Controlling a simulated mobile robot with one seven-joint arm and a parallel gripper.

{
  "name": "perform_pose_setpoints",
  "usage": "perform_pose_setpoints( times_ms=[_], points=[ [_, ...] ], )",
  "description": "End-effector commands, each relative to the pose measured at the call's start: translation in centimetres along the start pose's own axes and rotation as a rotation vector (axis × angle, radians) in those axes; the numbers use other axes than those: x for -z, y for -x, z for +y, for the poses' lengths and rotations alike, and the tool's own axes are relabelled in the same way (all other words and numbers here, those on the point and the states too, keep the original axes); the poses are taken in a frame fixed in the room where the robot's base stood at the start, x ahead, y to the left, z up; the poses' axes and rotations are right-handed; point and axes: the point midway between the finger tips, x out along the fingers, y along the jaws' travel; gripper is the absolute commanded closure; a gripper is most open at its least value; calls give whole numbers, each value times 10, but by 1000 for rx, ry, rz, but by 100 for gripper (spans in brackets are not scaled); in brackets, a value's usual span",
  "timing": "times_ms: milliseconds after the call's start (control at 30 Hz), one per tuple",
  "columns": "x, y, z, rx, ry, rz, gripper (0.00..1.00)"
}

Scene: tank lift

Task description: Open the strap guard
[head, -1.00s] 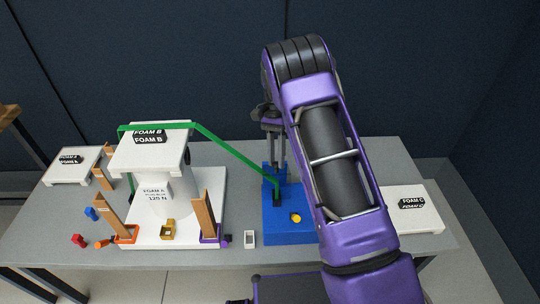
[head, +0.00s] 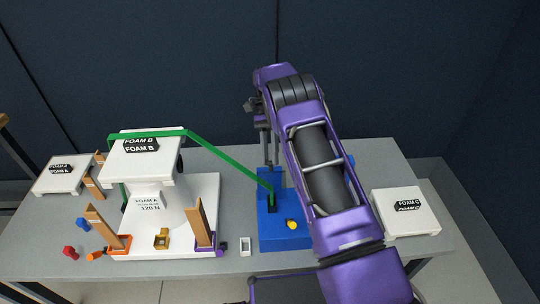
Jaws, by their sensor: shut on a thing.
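The green strap (head: 232,158) runs from over the white FOAM B block (head: 143,177) down to the blue unit (head: 285,238). It ends at a dark slot near the blue unit's upright back part. My gripper (head: 271,162) points down over the back of the blue unit, beside the strap's lower end. Its fingers are shut on a small part there, which looks like the strap guard. The grasped part is tiny and mostly hidden by the fingers. A yellow knob (head: 292,224) sits on the front of the blue unit.
The FOAM B block stands on a white pedestal (head: 150,206) with wooden wedges (head: 101,228) in front. FOAM A (head: 47,186) lies far left, FOAM C (head: 398,226) right. Small coloured pieces lie front left. My purple arm covers the table right of the blue unit.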

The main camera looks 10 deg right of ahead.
Motion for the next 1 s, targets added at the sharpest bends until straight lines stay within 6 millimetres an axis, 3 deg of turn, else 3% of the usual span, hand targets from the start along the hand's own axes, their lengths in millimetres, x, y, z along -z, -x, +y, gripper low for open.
perform_pose_setpoints(
  times_ms=[233,267,400,767,1000],
  points=[
    [0,0,0,0,-2,1,100],
    [0,0,0,0,-2,1,61],
    [0,0,0,1,-1,1,36],
    [-2,3,2,1,-1,1,36],
    [-20,31,20,4,0,2,36]
  ],
)
